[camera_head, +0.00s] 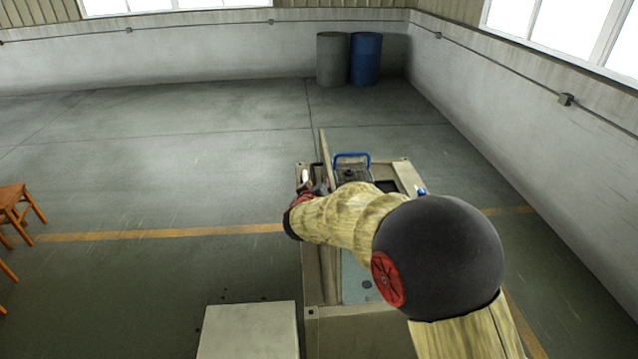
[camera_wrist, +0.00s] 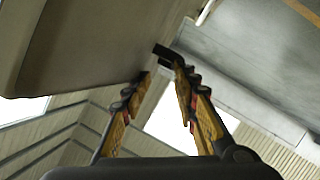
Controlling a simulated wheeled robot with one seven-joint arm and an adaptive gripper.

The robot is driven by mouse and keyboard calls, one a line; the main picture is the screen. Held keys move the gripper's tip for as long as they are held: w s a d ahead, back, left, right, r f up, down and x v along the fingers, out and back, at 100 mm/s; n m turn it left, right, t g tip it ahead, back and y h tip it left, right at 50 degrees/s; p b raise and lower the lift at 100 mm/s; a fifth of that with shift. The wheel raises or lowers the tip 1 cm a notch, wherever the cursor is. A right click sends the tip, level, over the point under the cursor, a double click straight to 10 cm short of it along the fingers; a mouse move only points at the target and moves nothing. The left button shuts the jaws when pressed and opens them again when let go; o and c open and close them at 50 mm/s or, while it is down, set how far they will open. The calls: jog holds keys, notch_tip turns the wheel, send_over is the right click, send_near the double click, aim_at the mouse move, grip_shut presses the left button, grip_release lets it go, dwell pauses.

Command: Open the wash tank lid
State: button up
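The wash tank (camera_head: 311,315) is a beige box in the middle of the head view, partly hidden by my arm. Its lid (camera_head: 325,155) shows as a thin beige panel standing roughly upright along the tank's left side. To its right the top is open, with a pale blue surface (camera_head: 354,280) inside. My gripper (camera_head: 305,183) is at the lid's left face, far end. In the wrist view, a large beige panel (camera_wrist: 85,45), apparently the lid, fills the upper left beside my gripper (camera_wrist: 163,65). The fingers are apart with nothing clearly between them; a dark piece lies at the right tip.
A blue-handled unit (camera_head: 352,158) sits at the tank's far end. A pale box (camera_head: 248,330) stands in front at the left. An orange stool (camera_head: 12,205) is at the far left. Grey (camera_head: 332,60) and blue (camera_head: 366,60) drums stand at the back wall.

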jog(key=shift+s+r, duration=0.1)
jog(key=p+v, duration=0.5)
jog(key=v, duration=0.3)
jog(key=shift+s+a, duration=0.2)
jog(key=shift+s, duration=0.15)
dwell(0.7)
jog(key=shift+p, duration=0.4)
dwell(0.4)
jog(key=s+d+f+g+y+b, duration=0.1)
jog(key=s+d+g+y+b, duration=0.15)
jog(key=s+y+b, duration=0.75)
jog(key=s+d+f+m+g+h+b, duration=0.1)
jog(key=s+d+f+b, duration=0.3)
jog(key=s, duration=0.6)
jog(key=s+d+f+m+g+h+b, duration=0.1)
jog(key=s+d+f+g+h+b, duration=0.1)
jog(key=s, duration=0.8)
jog(key=s+d+f+m+g+h+b, duration=0.2)
jog(key=s+d+f+b, duration=0.4)
jog(key=s, duration=0.4)
jog(key=shift+f+g+h, duration=0.35)
jog(key=shift+f+h, duration=0.15)
jog(key=shift+h, duration=0.4)
